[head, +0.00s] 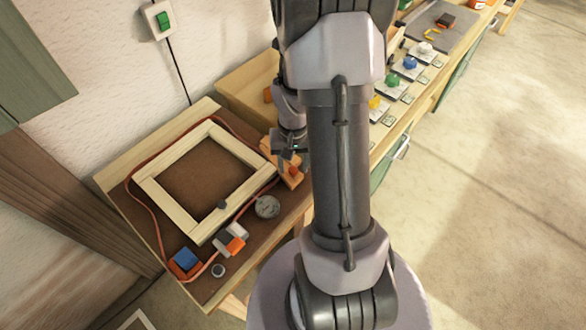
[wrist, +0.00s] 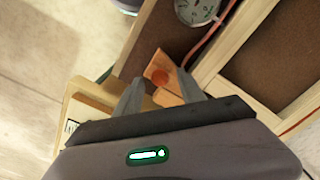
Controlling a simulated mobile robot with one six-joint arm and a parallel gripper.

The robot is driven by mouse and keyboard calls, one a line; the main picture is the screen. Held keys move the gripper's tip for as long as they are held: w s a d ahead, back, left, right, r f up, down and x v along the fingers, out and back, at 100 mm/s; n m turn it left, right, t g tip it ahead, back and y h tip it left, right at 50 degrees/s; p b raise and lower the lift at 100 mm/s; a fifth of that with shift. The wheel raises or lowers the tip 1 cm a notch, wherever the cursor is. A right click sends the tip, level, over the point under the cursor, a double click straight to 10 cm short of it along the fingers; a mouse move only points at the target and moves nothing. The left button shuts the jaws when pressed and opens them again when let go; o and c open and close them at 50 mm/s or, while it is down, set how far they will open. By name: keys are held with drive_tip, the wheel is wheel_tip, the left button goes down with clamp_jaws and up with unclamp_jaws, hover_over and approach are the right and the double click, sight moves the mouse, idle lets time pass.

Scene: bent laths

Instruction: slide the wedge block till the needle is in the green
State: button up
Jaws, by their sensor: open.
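The wedge block, a small orange-brown wooden piece with a round orange knob (wrist: 160,77), lies at the board's edge beside the light wooden frame (head: 163,191). It also shows in the head view (head: 292,177), partly hidden by my arm. My gripper (wrist: 160,82) is open, its two fingers on either side of the wedge block; I cannot tell whether they touch it. In the head view my gripper (head: 288,160) is above the board's right end. The round dial (head: 267,206) lies beside the frame. It is cut off at the top of the wrist view (wrist: 196,9), and its needle's zone cannot be read.
A red cord (head: 151,219) runs around the frame on the brown board. A blue block (head: 186,257) and an orange-and-white piece (head: 235,243) lie near the front. A row of coloured knobs (head: 393,81) stands on the bench behind my arm.

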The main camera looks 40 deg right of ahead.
drive_tip(key=shift+f, duration=0.4)
clamp_jaws()
idle(1.2)
